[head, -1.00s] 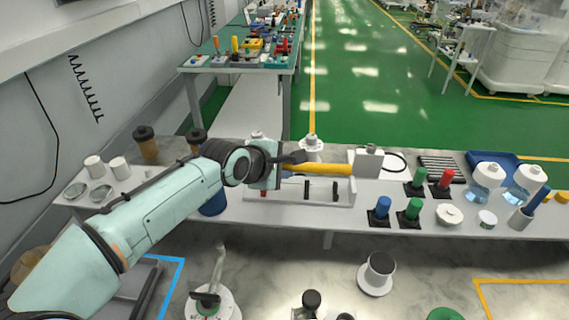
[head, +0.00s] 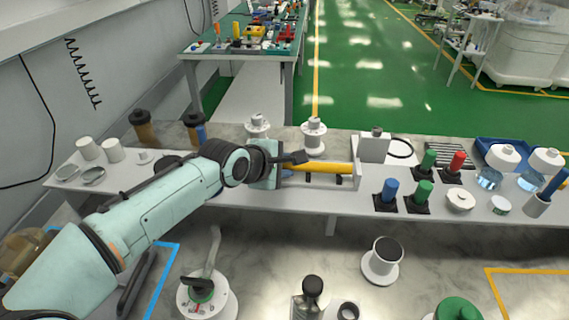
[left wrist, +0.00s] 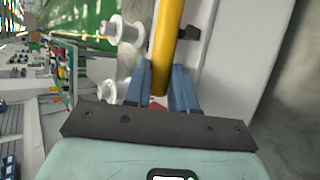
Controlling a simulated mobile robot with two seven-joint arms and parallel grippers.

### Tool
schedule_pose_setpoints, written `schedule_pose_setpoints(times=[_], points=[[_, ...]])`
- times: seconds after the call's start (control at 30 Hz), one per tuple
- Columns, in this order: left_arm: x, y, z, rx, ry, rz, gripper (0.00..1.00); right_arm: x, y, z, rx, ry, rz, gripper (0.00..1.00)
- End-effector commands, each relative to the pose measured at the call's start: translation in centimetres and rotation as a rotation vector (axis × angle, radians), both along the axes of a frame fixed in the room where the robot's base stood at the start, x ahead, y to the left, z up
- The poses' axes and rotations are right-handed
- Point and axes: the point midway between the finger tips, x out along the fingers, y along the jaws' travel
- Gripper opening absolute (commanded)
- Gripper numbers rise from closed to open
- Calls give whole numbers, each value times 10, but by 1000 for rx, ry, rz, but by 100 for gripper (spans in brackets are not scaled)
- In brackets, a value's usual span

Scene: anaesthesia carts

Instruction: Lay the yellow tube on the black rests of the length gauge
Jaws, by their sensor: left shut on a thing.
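The yellow tube (head: 328,167) lies level along the white length gauge (head: 374,149), its right end near the gauge's upright end plate. My left gripper (head: 294,160) is shut on the tube near its left end. In the left wrist view the blue fingers (left wrist: 168,85) are on both sides of the yellow tube (left wrist: 165,45). My right gripper is not in view.
White spools (head: 314,133) stand behind the gauge. Blue (head: 386,193), green and red pegs on black bases stand to its right, with bottles (head: 497,167) beyond. Cups (head: 88,149) and dishes are at the bench's left end. The bench front below the gauge is fairly clear.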

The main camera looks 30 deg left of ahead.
Motion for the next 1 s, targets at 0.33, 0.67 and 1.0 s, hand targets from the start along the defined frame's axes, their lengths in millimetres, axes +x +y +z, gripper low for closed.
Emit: schedule_pose_setpoints(times=[0.33, 0.67, 1.0], points=[[0, 0, 0, 0, 2, -1, 55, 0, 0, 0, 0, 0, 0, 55], [-1, -1, -3, -2, 12, -2, 55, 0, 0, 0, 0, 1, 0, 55], [-42, 2, 32, 0, -1, 2, 55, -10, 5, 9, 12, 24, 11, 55]])
